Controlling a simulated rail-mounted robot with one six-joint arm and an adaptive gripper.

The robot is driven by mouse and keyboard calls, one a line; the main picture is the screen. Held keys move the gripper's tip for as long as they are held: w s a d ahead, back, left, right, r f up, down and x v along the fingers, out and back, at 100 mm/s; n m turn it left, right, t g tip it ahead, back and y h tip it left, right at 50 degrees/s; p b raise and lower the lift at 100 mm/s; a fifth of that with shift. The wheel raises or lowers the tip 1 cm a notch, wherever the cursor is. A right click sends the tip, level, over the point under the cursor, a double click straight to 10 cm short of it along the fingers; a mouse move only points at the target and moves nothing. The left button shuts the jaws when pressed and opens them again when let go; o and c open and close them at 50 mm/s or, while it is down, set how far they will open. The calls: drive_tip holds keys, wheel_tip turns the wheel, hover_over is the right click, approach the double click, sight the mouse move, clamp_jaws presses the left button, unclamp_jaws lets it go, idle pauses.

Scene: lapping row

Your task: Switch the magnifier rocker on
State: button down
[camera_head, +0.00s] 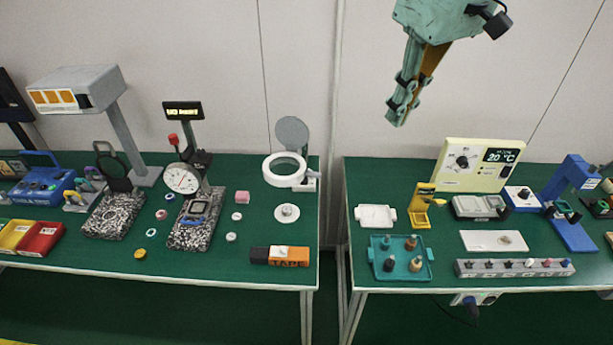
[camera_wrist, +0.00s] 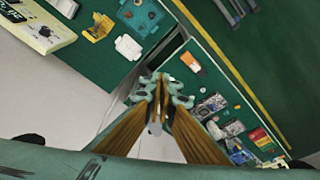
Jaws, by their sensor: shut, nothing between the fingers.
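The magnifier (camera_head: 284,170) is a white ring with a grey round lid (camera_head: 292,132) raised behind it, at the back right of the left table. A white round base (camera_head: 287,213) lies on the table in front of it. A small white block (camera_head: 311,178) is at the ring's right side; I cannot make out the rocker or its position. In the wrist view my gripper (camera_wrist: 160,82) shows closed fingertips; the magnifier is not clear there.
The left table also holds a dial gauge (camera_head: 182,180), granite plates and an orange-black tape box (camera_head: 280,256). The right table holds a temperature panel (camera_head: 480,165), a teal tray (camera_head: 400,260) and a yellow stand (camera_head: 421,205). A narrow gap separates the tables.

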drive_tip(key=w+a+f+n+g+y+b, duration=0.1)
drive_tip(key=w+a+f+n, duration=0.35)
drive_tip(key=w+f, duration=0.75)
drive_tip(key=w+a+f+n+g+b, duration=0.1)
drive_tip(key=w+a+f+n, duration=0.2)
drive_tip(key=w+a+f, duration=0.8)
drive_tip(key=w+f+n+y, duration=0.1)
drive_tip(key=w+f+n, duration=0.2)
drive_tip(key=w+f, duration=0.6)
drive_tip(key=shift+w+d+f+g, duration=0.2)
drive_tip(key=shift+w+f+g, duration=0.15)
drive_tip(key=shift+w, duration=0.9)
drive_tip(key=shift+f, duration=0.15)
drive_tip(key=b, duration=0.2)
hover_over(304, 182)
drive_tip(key=f, duration=0.7)
drive_tip(key=d+f, duration=0.1)
drive_tip(key=f, duration=0.3)
drive_tip(key=shift+w+f, duration=0.25)
drive_tip(key=shift+f, duration=0.05)
drive_tip(key=shift+f+b, duration=0.35)
drive_tip(key=shift+f, duration=0.5)
drive_tip(key=shift+s+f+b, duration=0.15)
drive_tip(key=shift+f+b, duration=0.05)
drive_tip(key=shift+b, duration=0.1)
